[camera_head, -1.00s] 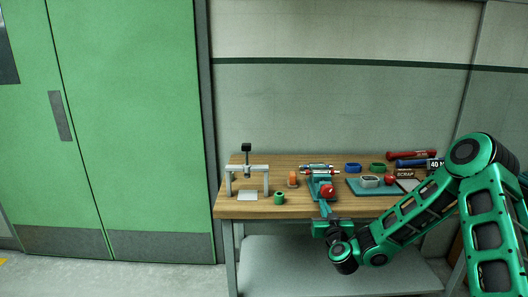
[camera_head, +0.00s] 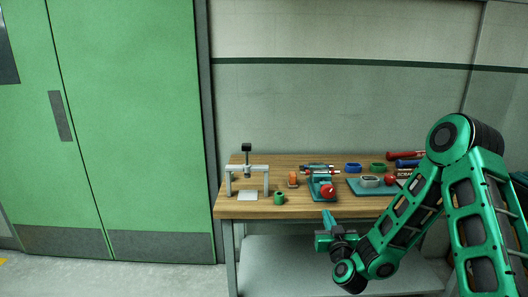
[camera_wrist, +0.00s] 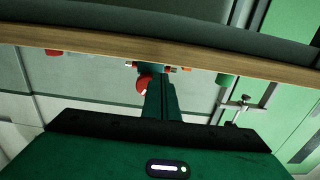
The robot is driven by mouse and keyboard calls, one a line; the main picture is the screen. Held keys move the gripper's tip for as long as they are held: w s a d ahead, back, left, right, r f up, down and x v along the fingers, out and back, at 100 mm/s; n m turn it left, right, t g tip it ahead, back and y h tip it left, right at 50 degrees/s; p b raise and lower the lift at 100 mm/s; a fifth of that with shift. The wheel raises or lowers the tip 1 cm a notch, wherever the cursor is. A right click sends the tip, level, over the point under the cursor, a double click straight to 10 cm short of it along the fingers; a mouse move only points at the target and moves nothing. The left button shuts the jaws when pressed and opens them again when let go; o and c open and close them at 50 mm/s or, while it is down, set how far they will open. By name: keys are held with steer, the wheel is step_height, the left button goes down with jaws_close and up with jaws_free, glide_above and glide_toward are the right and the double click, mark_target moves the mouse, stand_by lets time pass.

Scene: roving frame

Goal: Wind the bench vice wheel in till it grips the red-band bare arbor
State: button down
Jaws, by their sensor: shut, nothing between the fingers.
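The teal bench vice (camera_head: 318,179) stands on the wooden bench near its front edge, with its red wheel (camera_head: 328,192) facing me. The wheel also shows in the wrist view (camera_wrist: 143,84), partly hidden behind my fingers. Small rods with red and blue parts (camera_head: 317,167) lie across the back of the vice; I cannot tell which is the red-band arbor or whether the jaws touch it. My gripper (camera_head: 327,214) is shut and empty, in front of the bench's front edge and below the wheel, apart from it. Its closed fingers show in the wrist view (camera_wrist: 161,94).
A grey press frame (camera_head: 247,178), a green ring (camera_head: 279,198) and an orange piece (camera_head: 293,179) stand left of the vice. A teal tray (camera_head: 357,188) stands right, with blue (camera_head: 353,168) and green (camera_head: 378,168) rings behind. The bench's front edge (camera_head: 290,213) is close to my gripper.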

mark_target(333, 210)
steer(key=shift+w+d+r, duration=0.15)
steer(key=shift+w+d, duration=0.55)
steer(key=shift+d, duration=0.3)
steer(key=shift+w+d+r, duration=0.15)
steer(key=shift+w+d, duration=0.5)
steer(key=shift+d, duration=0.3)
steer(key=shift+w+a+f, duration=0.15)
steer(key=shift+w, duration=0.8)
steer(key=shift+w+r, duration=0.25)
steer(key=shift+w, duration=0.55)
steer(key=shift+a+f, duration=0.15)
steer(key=shift+a, duration=0.9)
steer(key=shift+a+r, duration=0.2)
steer(key=shift+a, duration=0.45)
